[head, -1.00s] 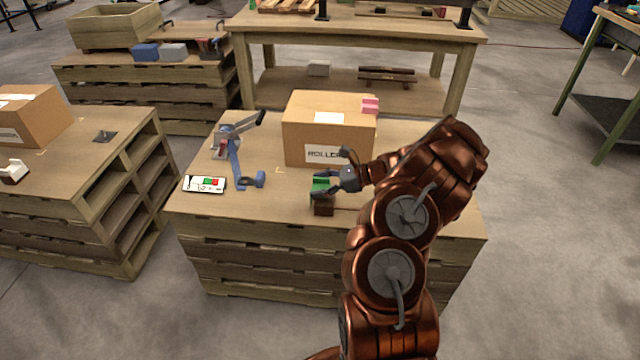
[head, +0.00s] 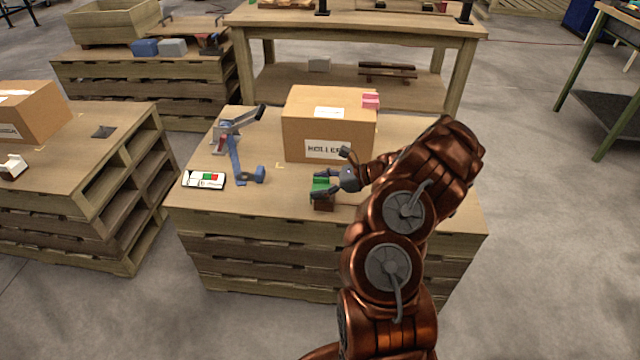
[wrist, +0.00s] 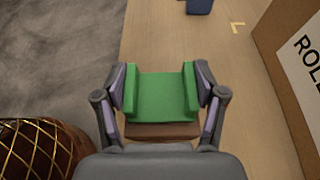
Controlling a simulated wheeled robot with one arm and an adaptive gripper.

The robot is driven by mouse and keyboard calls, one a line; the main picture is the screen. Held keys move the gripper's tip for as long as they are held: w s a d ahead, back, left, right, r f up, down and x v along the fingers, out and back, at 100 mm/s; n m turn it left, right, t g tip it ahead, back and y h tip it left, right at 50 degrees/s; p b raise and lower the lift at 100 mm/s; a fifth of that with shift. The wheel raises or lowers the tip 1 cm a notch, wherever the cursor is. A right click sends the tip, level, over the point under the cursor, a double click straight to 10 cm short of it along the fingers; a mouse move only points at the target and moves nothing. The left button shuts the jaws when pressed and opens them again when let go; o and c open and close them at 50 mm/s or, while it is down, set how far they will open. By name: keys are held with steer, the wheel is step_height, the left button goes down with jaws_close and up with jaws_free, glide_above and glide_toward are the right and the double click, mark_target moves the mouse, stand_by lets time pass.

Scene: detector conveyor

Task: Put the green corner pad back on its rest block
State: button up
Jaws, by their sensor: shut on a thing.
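The green corner pad (wrist: 162,97) is between the two fingers of my gripper (wrist: 163,92) in the wrist view, with a finger against each side wall. In the head view the green pad (head: 320,185) shows at the tip of my gripper (head: 328,188), near the front of the middle pallet stack. The brown rest block (head: 323,204) is directly below the pad, and its edge also shows under the pad in the wrist view (wrist: 161,131). I cannot tell whether pad and block touch fully.
A cardboard roller box (head: 305,130) with a pink corner pad (head: 370,101) on its top corner stands behind my gripper. A blue and grey lever tool (head: 236,155) and a white card with coloured patches (head: 204,180) lie to the left.

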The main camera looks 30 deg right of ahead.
steer(key=shift+f, duration=0.2)
steer(key=o, duration=1.3)
steer(key=shift+c, duration=0.2)
steer(key=v, duration=1.2)
